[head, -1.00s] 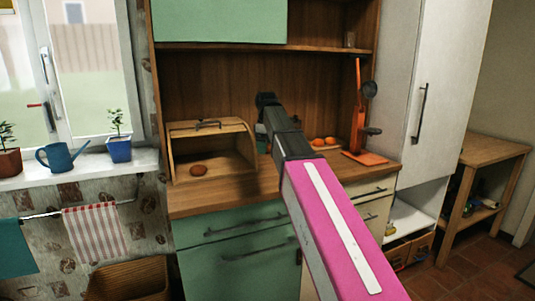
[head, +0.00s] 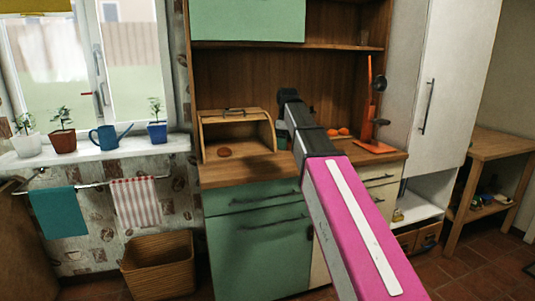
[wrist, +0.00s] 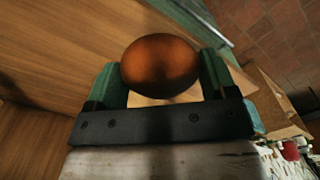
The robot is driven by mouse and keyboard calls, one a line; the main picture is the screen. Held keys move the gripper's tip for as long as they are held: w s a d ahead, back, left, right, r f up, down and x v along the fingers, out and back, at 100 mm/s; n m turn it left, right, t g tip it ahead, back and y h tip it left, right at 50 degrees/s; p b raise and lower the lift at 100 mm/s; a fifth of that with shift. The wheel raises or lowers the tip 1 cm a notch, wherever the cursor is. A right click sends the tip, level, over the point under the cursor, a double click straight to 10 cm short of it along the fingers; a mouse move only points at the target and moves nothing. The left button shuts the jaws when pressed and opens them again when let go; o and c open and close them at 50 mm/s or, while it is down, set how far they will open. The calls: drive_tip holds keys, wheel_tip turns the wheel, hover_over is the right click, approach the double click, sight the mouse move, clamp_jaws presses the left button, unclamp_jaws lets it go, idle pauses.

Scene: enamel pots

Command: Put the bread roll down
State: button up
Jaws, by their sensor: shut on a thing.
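In the wrist view my gripper (wrist: 160,78) is shut on a round brown bread roll (wrist: 160,66), held between its two green fingers. In the head view my arm reaches towards the wooden hutch, and its dark end shows in front of the back panel. The held roll is hidden there. Another brown roll (head: 224,152) lies in the open wooden bread box (head: 265,133) on the counter, left of my arm. I cannot tell whether the held roll touches anything.
The wooden counter (head: 225,177) tops green drawers. Orange round things (head: 339,131) and an orange stand (head: 372,146) are right of my arm. Potted plants and a blue watering can (head: 105,137) line the windowsill. A wicker basket (head: 158,265) is on the floor.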

drive_tip(key=s+d+f+m, duration=0.5)
drive_tip(key=f+m, duration=0.1)
drive_tip(key=f, duration=0.2)
drive_tip(key=s+d+f+m, duration=0.5)
drive_tip(key=d+f+m, duration=0.1)
drive_tip(key=f, duration=0.3)
drive_tip(key=shift+s+d+f, duration=0.15)
drive_tip(key=shift+d+f, duration=0.1)
drive_tip(key=shift+s, duration=0.1)
